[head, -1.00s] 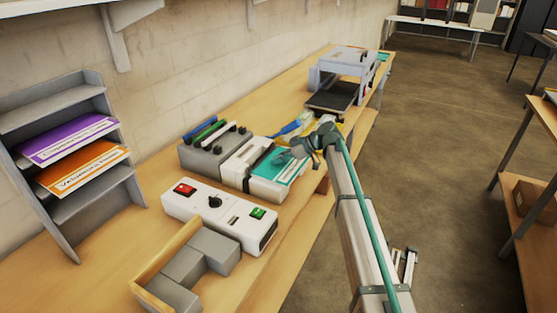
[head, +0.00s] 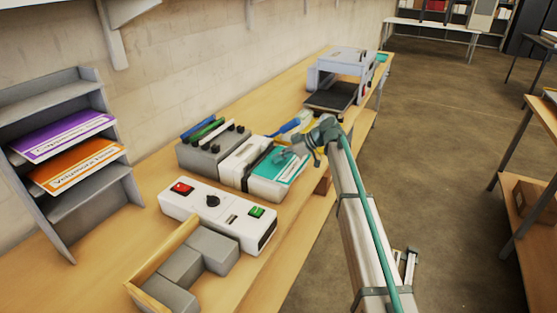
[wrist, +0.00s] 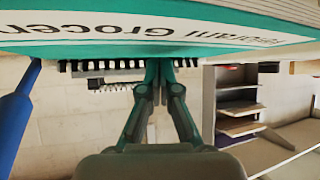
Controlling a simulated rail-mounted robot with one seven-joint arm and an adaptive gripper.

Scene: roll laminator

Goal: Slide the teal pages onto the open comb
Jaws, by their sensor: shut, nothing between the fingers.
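The teal pages (head: 295,174) lie on the white comb-binding machine (head: 262,187) in the head view, teal with a white label band. In the wrist view the teal pages (wrist: 60,48) fill the top of the picture, close to my fingers, with large lettering on the white band. A row of black comb teeth (wrist: 100,66) runs along the pages' edge; whether the teeth pass through the pages I cannot tell. My gripper (wrist: 158,68) is shut and empty, its tips at or very near the teal edge beside the teeth. In the head view my gripper (head: 287,155) is over the pages.
A white control box with a red switch (head: 182,188) stands nearer. Grey blocks in a wooden tray (head: 160,257) are at the front. A grey rack (head: 62,205) holds purple (head: 60,135) and orange (head: 75,165) sheets. A laminator (head: 345,64) stands at the bench's far end.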

